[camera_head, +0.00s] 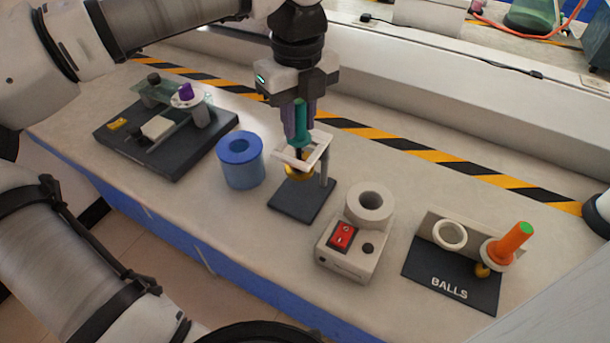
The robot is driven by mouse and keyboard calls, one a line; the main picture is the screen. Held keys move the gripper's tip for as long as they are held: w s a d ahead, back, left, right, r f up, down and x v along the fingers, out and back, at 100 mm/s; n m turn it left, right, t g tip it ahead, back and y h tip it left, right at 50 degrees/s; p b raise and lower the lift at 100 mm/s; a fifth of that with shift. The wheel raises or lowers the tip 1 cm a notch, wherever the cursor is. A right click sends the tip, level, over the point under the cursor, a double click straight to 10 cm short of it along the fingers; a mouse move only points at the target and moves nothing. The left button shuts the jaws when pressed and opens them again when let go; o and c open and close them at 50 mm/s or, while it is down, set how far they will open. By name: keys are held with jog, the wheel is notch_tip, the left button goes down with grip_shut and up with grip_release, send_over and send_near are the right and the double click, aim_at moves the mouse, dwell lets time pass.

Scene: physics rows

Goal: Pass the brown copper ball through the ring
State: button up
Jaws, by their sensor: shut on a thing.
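My gripper (300,136) is shut on a teal handle (300,118), held upright above the ring stand. A dark rod runs down from the handle into the stand's pale square frame (317,149). The frame sits on a grey post above a black base (302,202). A golden-brown ball (297,172) shows at or just below the frame, at the lower end of the rod. The frame partly hides it, and I cannot tell whether it is fully through. An orange-handled tool (512,241) stands in the BALLS holder (440,272), with a golden ball (482,270) beneath.
A blue cylinder (240,172) stands left of the ring stand. A pale device with a red switch (342,237) and round top is close on the right. The BALLS holder's other ring (450,234) is empty. A dark tray (180,152) lies at the left.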

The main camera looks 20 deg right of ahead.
jog(key=shift+r, duration=0.15)
jog(key=shift+r+p, duration=2.2)
jog(key=shift+r, duration=1.15)
